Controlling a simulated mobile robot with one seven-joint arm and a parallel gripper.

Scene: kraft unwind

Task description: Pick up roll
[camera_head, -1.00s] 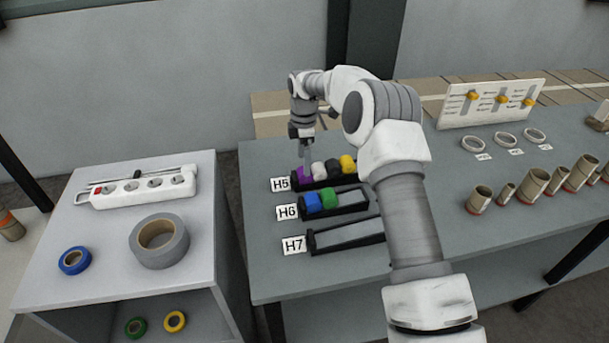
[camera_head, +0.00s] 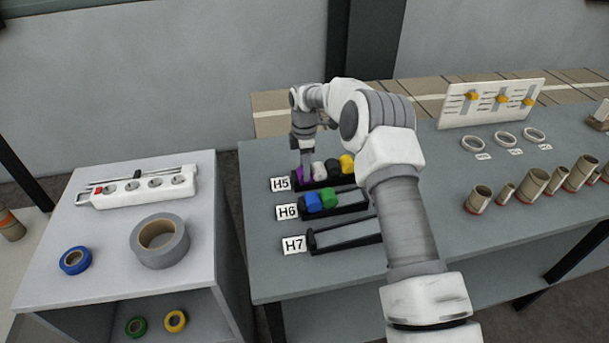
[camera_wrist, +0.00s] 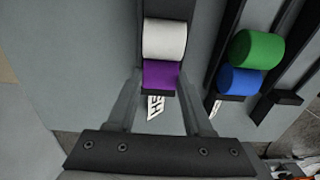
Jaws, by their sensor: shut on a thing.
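A purple roll (camera_head: 302,174) lies at the left end of the black rack (camera_head: 331,183) labelled H5. It also shows in the wrist view (camera_wrist: 160,75), beside a white roll (camera_wrist: 165,38). My gripper (camera_head: 305,167) points down at the purple roll from above. In the wrist view my gripper's two fingers (camera_wrist: 158,108) reach along both sides of the purple roll, and the gripper is shut on it. The roll still sits in line with the others in the rack. The fingertips are partly hard to make out.
White, black and yellow (camera_head: 347,164) rolls share the H5 rack. The H6 rack (camera_head: 352,205) holds a blue roll (camera_head: 313,202) and a green roll (camera_head: 329,197). The H7 rack (camera_head: 345,236) is empty. Tape rolls and a power strip (camera_head: 143,187) lie on the left cabinet.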

